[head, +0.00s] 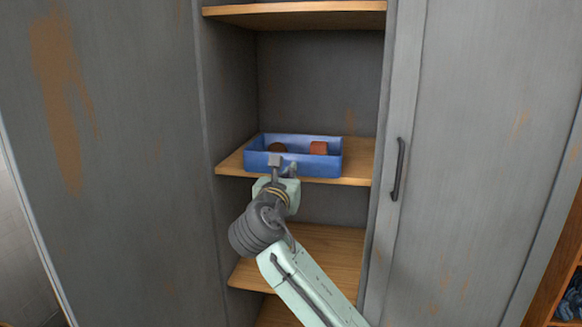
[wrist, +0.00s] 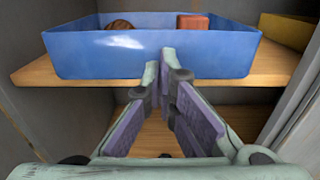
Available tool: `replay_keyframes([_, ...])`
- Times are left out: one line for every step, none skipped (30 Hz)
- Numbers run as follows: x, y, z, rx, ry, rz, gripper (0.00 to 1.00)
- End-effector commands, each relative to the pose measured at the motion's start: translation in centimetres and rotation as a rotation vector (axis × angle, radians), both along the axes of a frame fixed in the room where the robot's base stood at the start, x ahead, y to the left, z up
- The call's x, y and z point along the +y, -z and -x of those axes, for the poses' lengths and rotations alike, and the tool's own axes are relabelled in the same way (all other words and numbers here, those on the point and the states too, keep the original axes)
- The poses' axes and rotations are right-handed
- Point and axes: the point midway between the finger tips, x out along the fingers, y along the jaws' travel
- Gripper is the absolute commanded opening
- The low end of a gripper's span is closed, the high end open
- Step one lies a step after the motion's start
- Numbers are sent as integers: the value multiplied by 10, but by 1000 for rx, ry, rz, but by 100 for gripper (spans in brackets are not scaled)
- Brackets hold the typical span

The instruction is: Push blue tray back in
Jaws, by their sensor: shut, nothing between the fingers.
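The blue tray (head: 318,168) sits on the middle shelf of the open cabinet, with its front wall at about the shelf's front edge. A round brown thing (head: 277,147) and a reddish-orange block (head: 318,147) lie in it. In the wrist view the tray's front wall (wrist: 100,55) spans much of the upper picture. My gripper (head: 284,165) is shut and empty, its fingertips in front of the tray's front wall, left of its middle in the head view. In the wrist view the fingertips (wrist: 169,62) overlap the wall; I cannot tell whether they touch it.
The wooden middle shelf (head: 358,168) has bare room right of the tray. Cabinet side walls flank it, and a grey door with a dark handle (head: 398,168) is at right. Shelves lie above (head: 300,14) and below (head: 325,245). A yellowish thing (wrist: 285,30) shows right of the tray.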

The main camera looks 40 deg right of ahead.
Motion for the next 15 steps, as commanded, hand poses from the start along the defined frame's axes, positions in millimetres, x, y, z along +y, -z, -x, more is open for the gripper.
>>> replay_keyframes([-5,-1,-4,1,1,-2,0])
replay_keyframes([-7,-1,-6,1,1,-1,0])
replay_keyframes([-10,-1,-8,1,1,-1,0])
replay_keyframes([-12,-1,-10,1,1,-1,0])
replay_keyframes([-13,-1,-11,0,1,0,0])
replay_keyframes([-14,-1,-12,-1,0,1,0])
replay_keyframes([-14,-1,-12,-1,0,1,0])
replay_keyframes([-15,-1,-13,-1,0,1,0])
replay_keyframes([-15,-1,-13,-1,0,1,0])
replay_keyframes([-15,0,-13,-1,0,1,0])
replay_keyframes([-15,0,-13,-1,0,1,0])
replay_keyframes([-15,0,-13,-1,0,1,0])
replay_keyframes([-15,0,-13,-1,0,1,0])
replay_keyframes([-15,0,-13,-1,0,1,0])
replay_keyframes([-15,0,-13,-1,0,0,0])
